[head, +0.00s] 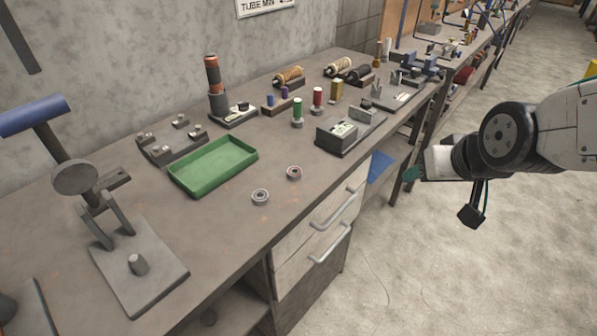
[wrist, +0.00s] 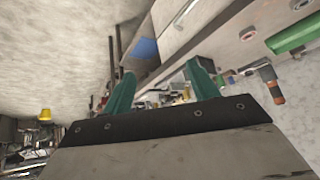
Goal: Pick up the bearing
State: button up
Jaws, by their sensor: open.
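Two small ring-shaped bearings lie flat on the workbench in the head view. One grey bearing (head: 260,197) is near the front edge, and a second, darker-centred bearing (head: 294,173) is a little behind and to its right. A small ring that looks like a bearing (wrist: 247,33) also shows in the wrist view at upper right. My gripper (head: 413,174) is out over the floor, right of the bench and well apart from both bearings. In the wrist view its green fingers (wrist: 160,84) are spread with nothing between them.
A green tray (head: 212,166) sits left of the bearings. A grey press with a blue handle (head: 31,115) stands at the left. A dark block fixture (head: 337,138), coloured cylinders and an orange-topped post (head: 214,84) are behind. Bench around the bearings is clear.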

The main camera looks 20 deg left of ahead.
jog(key=w+a+f+n+t+y, duration=0.25)
jog(key=a+f, duration=0.25)
jog(key=a, duration=0.6)
jog(key=n+t+y, duration=0.1)
jog(key=y, duration=0.2)
send_near(293, 169)
jog(key=shift+s+d+f, duration=0.15)
jog(key=shift+s+d, duration=0.1)
jog(key=shift+d, duration=0.05)
jog(key=shift+a+f, duration=0.15)
jog(key=shift+a, duration=0.15)
jog(key=x, duration=0.7)
jog(key=shift+w, duration=0.3)
jog(key=shift+t, duration=0.25)
jog(key=c, duration=1.1)
